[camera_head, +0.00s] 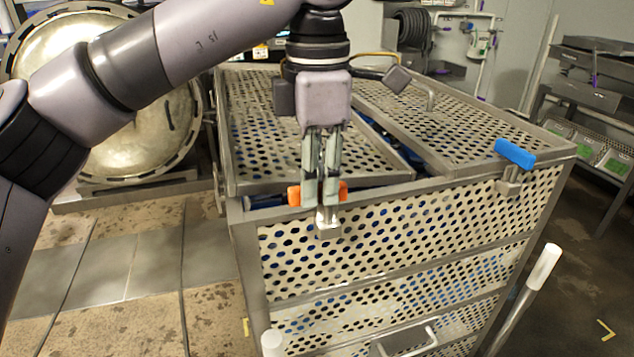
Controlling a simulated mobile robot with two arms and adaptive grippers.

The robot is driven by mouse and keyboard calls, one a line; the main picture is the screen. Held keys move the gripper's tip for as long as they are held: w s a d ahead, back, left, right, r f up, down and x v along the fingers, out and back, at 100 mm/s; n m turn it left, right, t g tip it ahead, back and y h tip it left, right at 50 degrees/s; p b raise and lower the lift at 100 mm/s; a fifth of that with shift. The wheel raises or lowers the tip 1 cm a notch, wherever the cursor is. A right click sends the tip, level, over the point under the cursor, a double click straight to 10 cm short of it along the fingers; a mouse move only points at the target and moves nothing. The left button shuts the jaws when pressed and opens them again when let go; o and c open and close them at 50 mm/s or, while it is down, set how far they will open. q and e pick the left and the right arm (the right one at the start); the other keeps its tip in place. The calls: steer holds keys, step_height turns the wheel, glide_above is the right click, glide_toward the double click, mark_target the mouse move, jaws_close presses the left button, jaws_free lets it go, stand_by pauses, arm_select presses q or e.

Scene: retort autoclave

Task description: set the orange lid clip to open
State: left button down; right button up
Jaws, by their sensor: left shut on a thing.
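The orange lid clip (294,196) is at the top front edge of the perforated metal basket (400,232), left of the middle. Its orange ends show on both sides of my left gripper (321,205), which points down and hides the clip's middle. The left gripper's fingers are close together and shut on the clip. A metal piece of the clip (328,231) shows below the fingertips against the basket's front. A lid panel (270,150) lies on the basket's left side. My right gripper is not in view.
A blue clip (515,153) sits at the basket's front right corner. A second lid panel (450,125) covers the right side. A handle (405,340) and white-tipped posts (543,267) stand out at the front. A round vessel door (150,120) is at left, racks at right.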

mark_target(319, 186)
arm_select(q)
steer(key=shift+s+n, duration=0.1)
steer(key=shift+n, duration=0.4)
steer(key=c, duration=1.6)
jaws_free()
steer(key=shift+d, duration=0.1)
step_height(319, 186, up, 12)
